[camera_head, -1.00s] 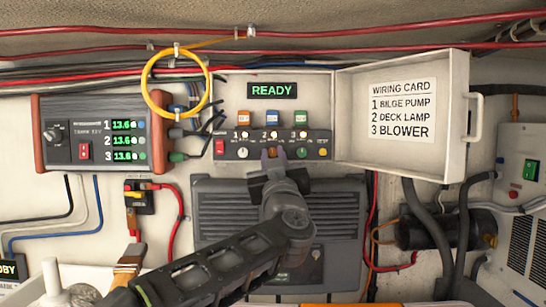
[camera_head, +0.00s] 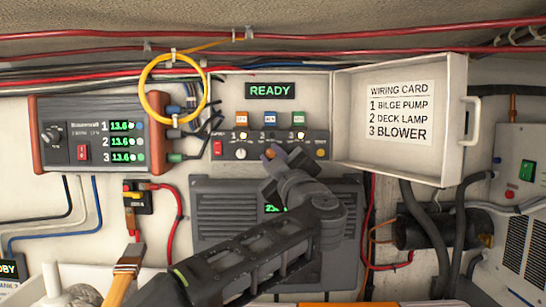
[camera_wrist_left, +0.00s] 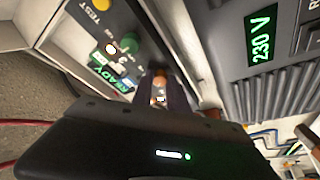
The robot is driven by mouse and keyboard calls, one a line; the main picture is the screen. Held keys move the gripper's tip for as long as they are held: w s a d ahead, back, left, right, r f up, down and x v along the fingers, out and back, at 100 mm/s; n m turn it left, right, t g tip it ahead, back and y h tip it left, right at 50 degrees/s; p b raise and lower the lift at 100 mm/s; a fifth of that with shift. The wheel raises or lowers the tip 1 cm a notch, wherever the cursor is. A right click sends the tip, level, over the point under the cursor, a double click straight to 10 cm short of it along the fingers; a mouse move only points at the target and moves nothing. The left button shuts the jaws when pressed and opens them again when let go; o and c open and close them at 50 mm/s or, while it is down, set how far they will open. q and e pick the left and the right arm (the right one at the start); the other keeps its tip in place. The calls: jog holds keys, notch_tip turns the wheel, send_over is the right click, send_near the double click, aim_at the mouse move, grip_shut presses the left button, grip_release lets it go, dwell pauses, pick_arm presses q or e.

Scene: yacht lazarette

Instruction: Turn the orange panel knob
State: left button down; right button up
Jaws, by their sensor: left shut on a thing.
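The orange panel knob (camera_head: 269,154) is the middle one in the row along the bottom of the small switch panel (camera_head: 228,143). My left gripper (camera_head: 274,155) reaches it from below right and is shut on it. In the left wrist view the orange knob (camera_wrist_left: 159,82) shows between the fingertips (camera_wrist_left: 160,92). The gripper is tilted in the head view and hides the green knob there. That green knob (camera_wrist_left: 128,45) shows in the wrist view. My right gripper is not in view.
A white knob (camera_head: 241,154) sits left of the orange one and a yellow TEST button (camera_head: 320,153) to the right. The display (camera_head: 270,90) reads READY. The open box door (camera_head: 345,120) bears a wiring card (camera_head: 400,112). A grey 230 V unit (camera_head: 220,225) is below.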

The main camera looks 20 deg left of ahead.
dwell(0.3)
pick_arm(q)
jog(key=c, duration=1.3)
grip_release()
jog(key=shift+s+f, duration=0.1)
jog(key=shift+s+d+f+b, duration=0.1)
jog(key=shift+s+d+b, duration=0.1)
jog(key=shift+d+b, duration=0.1)
jog(key=b+v, duration=0.2)
jog(key=v, duration=0.5)
jog(key=shift+b, duration=0.35)
